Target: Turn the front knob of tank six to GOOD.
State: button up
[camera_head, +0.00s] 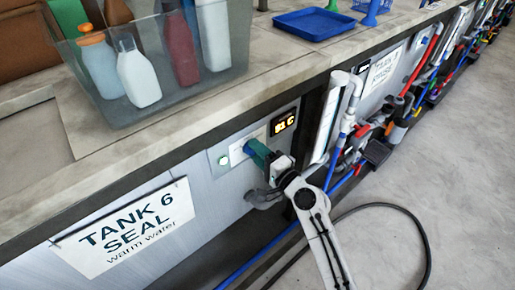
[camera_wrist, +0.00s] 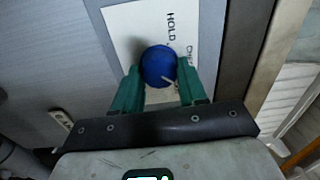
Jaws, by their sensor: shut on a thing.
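The tank six sign (camera_head: 125,228) reads "TANK 6 SEAL warm water" on the tank's front. Right of it, my gripper (camera_head: 255,153) reaches the front panel, its green fingers at the blue knob (camera_head: 247,149). In the wrist view my gripper (camera_wrist: 159,70) is shut on the round blue knob (camera_wrist: 157,60), one finger on each side. A pale pointer mark on the knob points to the lower right. The white label plate (camera_wrist: 125,22) behind it shows "HOLD" and part of another word starting "CHE". The word GOOD is not visible; my fingers cover part of the plate.
A lit display (camera_head: 284,122) reading about "91 C" sits right of the knob. A grey pipe elbow (camera_head: 264,198) is below it. White and blue pipes (camera_head: 345,110) stand to the right. A clear bin (camera_head: 190,85) of bottles is above on the counter. A hose (camera_head: 425,240) lies on open floor.

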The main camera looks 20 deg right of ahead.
jog(key=shift+m+p, duration=0.7)
jog(key=shift+m, duration=1)
jog(key=shift+f, duration=0.15)
jog(key=o, duration=1.1)
jog(key=shift+c, duration=0.2)
jog(key=shift+s, duration=0.1)
jog(key=b+v, duration=0.1)
jog(key=v, duration=0.9)
jog(key=shift+s+b, duration=0.3)
jog(key=shift+b, duration=0.05)
